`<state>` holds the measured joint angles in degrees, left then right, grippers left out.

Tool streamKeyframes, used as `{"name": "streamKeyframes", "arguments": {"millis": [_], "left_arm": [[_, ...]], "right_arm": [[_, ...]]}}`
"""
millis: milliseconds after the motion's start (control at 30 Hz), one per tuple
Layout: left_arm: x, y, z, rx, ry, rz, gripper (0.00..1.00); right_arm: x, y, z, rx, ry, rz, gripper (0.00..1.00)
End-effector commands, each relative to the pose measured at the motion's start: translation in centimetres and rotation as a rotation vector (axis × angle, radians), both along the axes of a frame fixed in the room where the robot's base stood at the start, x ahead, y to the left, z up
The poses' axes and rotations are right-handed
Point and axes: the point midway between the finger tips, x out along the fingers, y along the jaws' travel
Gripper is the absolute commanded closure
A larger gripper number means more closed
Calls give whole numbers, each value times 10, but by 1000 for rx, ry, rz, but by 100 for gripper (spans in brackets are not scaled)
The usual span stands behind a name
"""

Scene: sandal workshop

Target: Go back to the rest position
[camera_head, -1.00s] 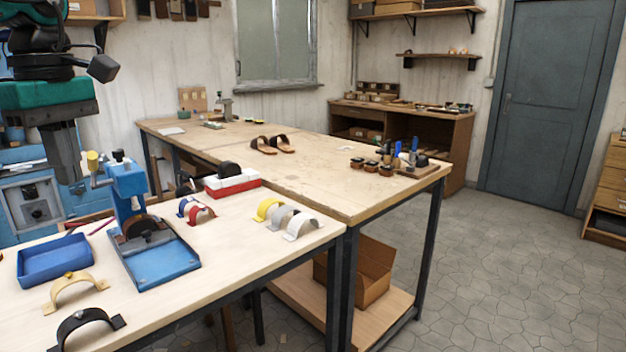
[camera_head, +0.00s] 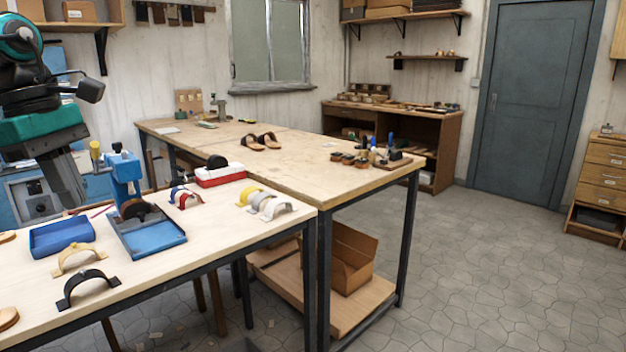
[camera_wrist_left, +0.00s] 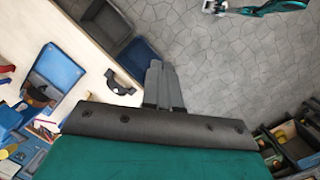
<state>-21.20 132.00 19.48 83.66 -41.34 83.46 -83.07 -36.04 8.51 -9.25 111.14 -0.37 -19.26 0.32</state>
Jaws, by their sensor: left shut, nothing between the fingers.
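My left gripper (camera_head: 66,192) is at the left edge of the head view, above and behind the near workbench (camera_head: 215,262). In the left wrist view its fingers (camera_wrist_left: 162,82) are together and empty, over the floor beside the bench edge. A black strap arch (camera_head: 85,285) lies on the bench; it also shows in the left wrist view (camera_wrist_left: 122,80), apart from the fingers. My right gripper does not show in the head view.
The near bench carries a blue tray (camera_head: 62,238), a blue press (camera_head: 125,180), a cream arch (camera_head: 78,256) and several coloured straps. A second table (camera_head: 300,165) holds sandals (camera_head: 262,141) and tools. A cardboard box (camera_head: 350,262) sits below. The floor at right is clear.

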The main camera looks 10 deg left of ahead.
Motion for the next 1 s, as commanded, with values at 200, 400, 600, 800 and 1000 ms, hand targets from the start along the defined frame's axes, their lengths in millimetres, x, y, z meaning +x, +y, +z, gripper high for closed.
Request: {"name": "streamKeyframes", "arguments": {"millis": [200, 400, 600, 800, 1000], "left_arm": [[3, 13, -69, -327, -21, 293, 100], [3, 15, -140, -700, 14, 684, 100], [-3, 10, -208, -1067, 124, 1122, 100], [-17, -2, -276, -1404, 318, 1586, 100], [-41, -29, -343, -1692, 604, 2065, 100]], "right_arm": [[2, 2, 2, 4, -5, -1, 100], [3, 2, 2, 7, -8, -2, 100], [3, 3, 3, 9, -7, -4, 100], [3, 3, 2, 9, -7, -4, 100], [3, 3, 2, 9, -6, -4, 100]]}}
